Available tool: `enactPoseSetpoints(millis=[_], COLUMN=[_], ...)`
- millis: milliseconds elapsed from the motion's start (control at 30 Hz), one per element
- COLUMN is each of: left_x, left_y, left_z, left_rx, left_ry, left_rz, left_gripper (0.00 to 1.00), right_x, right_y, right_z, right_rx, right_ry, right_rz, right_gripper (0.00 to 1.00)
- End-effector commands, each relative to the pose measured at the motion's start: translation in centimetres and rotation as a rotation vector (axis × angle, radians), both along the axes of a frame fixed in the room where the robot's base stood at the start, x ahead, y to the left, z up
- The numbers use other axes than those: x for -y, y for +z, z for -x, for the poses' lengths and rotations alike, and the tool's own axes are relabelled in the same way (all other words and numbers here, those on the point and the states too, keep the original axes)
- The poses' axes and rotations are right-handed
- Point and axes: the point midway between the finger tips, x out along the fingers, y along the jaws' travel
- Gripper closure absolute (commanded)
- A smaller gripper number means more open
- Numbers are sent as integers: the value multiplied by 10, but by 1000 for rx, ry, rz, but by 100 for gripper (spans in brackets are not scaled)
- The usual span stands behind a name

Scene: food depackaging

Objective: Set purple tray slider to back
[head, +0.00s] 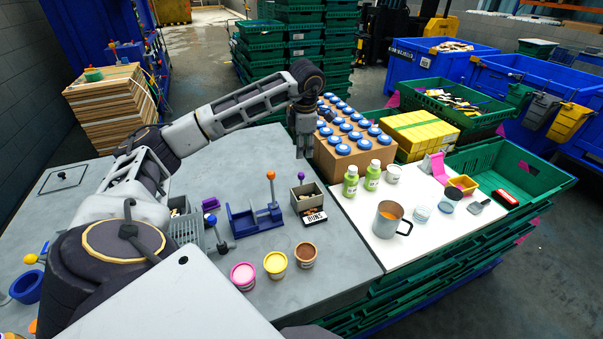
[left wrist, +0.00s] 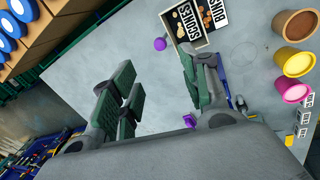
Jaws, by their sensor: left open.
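A purple ball knob (head: 301,176) stands at the back edge of a small grey tray (head: 298,199) on the grey table. The tray has a dark BUNS label on its front. In the left wrist view the purple knob (left wrist: 160,44) is beside the tray (left wrist: 185,22), which also shows a SCONES label. My left gripper (head: 304,152) is open and empty, pointing down above the table behind the knob and apart from it. Its two green-padded fingers (left wrist: 160,88) are spread in the left wrist view. My right gripper is not in view.
A blue stand (head: 255,218) with an orange-topped lever is left of the tray. Several colored tubs (head: 275,264) are in front. A box of blue-lidded jars (head: 345,158) is behind right. A small purple cup (head: 211,204) is left. Green bottles and a mug (head: 388,219) stand right.

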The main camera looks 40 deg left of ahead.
Motion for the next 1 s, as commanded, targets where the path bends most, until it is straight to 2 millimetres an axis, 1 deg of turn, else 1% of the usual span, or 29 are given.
enactPoseSetpoints(millis=[267,467,667,1000], left_x=[1,-1,-4,-10], left_y=[-2,-11,-32,-76], left_z=[0,-2,-3,-9], left_rx=[-1,0,-2,-2], left_ry=[-1,0,0,-1], left_rz=[2,3,3,4], left_gripper=[55,55,55,55], right_x=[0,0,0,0], right_y=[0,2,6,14], right_z=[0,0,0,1], right_rx=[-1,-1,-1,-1], right_ry=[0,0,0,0], right_rz=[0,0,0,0], right_gripper=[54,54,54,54])
